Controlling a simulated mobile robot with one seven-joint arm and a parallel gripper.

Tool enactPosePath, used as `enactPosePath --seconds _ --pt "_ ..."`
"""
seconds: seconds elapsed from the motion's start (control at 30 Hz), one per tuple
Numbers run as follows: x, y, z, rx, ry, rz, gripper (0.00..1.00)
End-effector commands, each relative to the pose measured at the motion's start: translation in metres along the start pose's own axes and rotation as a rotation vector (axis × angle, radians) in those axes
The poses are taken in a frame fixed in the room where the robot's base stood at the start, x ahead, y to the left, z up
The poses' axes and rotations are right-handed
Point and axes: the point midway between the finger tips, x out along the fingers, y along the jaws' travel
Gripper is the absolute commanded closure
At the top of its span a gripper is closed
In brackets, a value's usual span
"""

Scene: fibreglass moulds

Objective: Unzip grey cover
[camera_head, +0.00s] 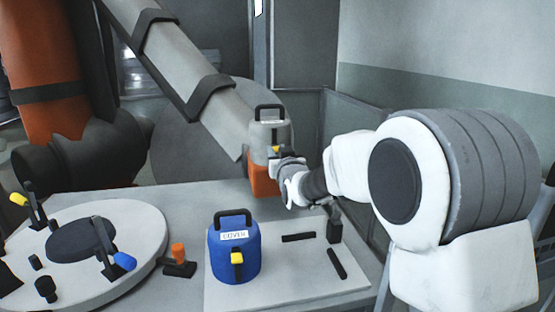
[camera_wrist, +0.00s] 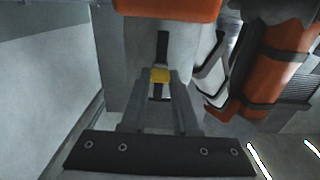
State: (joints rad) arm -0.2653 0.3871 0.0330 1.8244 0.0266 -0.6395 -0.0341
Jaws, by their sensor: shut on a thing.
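The grey cover (camera_head: 268,133) has a black handle on top and a small label, and it sits over an orange body (camera_head: 262,182) at the back of the table. A yellow zip pull (camera_head: 275,149) is on its front. My gripper (camera_head: 280,154) reaches in from the right at the cover's front. In the wrist view the fingers close on the yellow pull (camera_wrist: 160,76), which lies on a dark vertical strip of the grey cover (camera_wrist: 138,48). The fingers hide part of the strip.
A blue cover (camera_head: 234,250) with a yellow pull stands on a pale board (camera_head: 285,281) in front. Black bars and a small black post (camera_head: 334,224) are to its right. A round fixture (camera_head: 135,227) with clamps is at left.

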Motion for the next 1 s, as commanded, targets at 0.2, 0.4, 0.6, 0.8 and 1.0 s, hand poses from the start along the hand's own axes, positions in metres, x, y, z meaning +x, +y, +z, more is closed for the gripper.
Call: enactPosePath --seconds 0.2,0.4,0.6,0.8,1.0 --pt "0.0 0.0 -0.043 -0.001 0.003 0.0 1.0" --pt "0.0 0.0 -0.048 0.0 0.002 0.0 1.0" --pt "0.0 0.0 -0.048 0.0 0.003 0.0 0.64" --pt "0.0 0.0 -0.047 0.0 0.003 0.0 0.4" --pt "0.0 0.0 -0.047 0.0 0.002 0.0 0.4"
